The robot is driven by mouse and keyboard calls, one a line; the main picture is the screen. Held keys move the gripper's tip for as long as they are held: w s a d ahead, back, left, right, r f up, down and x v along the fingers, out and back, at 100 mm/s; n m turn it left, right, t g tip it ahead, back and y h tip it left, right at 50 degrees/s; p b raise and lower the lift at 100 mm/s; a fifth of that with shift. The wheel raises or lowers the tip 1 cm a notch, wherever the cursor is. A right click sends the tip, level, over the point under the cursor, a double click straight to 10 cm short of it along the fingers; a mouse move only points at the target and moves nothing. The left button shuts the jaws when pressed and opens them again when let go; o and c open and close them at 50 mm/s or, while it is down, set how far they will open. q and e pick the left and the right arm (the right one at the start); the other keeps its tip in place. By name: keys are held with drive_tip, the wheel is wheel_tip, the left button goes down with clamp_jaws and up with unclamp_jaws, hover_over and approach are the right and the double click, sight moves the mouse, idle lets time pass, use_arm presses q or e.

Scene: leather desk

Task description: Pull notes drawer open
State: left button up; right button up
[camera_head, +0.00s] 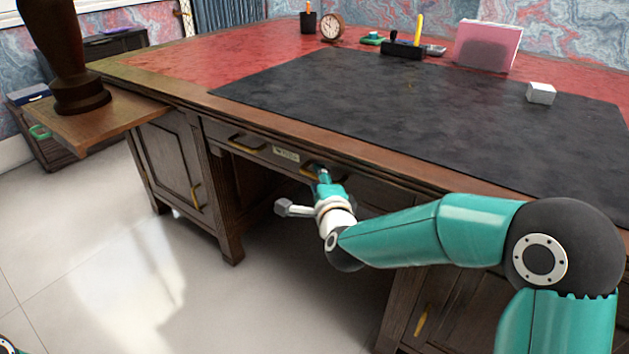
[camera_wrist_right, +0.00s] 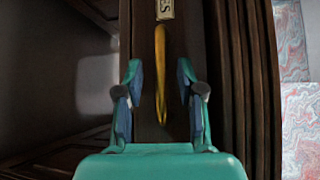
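The notes drawer (camera_head: 262,152) is the dark wooden drawer under the desk top, with a pale label (camera_head: 286,155) at its middle; its front looks flush with the desk. It has two brass handles, a left one (camera_head: 247,143) and a right one (camera_head: 308,170). My right gripper (camera_head: 323,176) is at the right handle, partly covering it. In the right wrist view, my right gripper (camera_wrist_right: 160,75) is open, with one finger on each side of the brass handle (camera_wrist_right: 161,60); gaps show between fingers and handle. The label (camera_wrist_right: 165,9) shows above. My left gripper is out of view.
The desk top carries a black mat (camera_head: 420,105), a white block (camera_head: 541,93), a pink holder (camera_head: 487,46) and a clock (camera_head: 332,27). A cabinet door (camera_head: 174,165) is left of the open knee space. A dark vase-like object (camera_head: 68,60) stands on a side board.

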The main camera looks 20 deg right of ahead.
drive_tip(key=shift+w+f, duration=0.15)
drive_tip(key=shift+w, duration=0.6)
clamp_jaws()
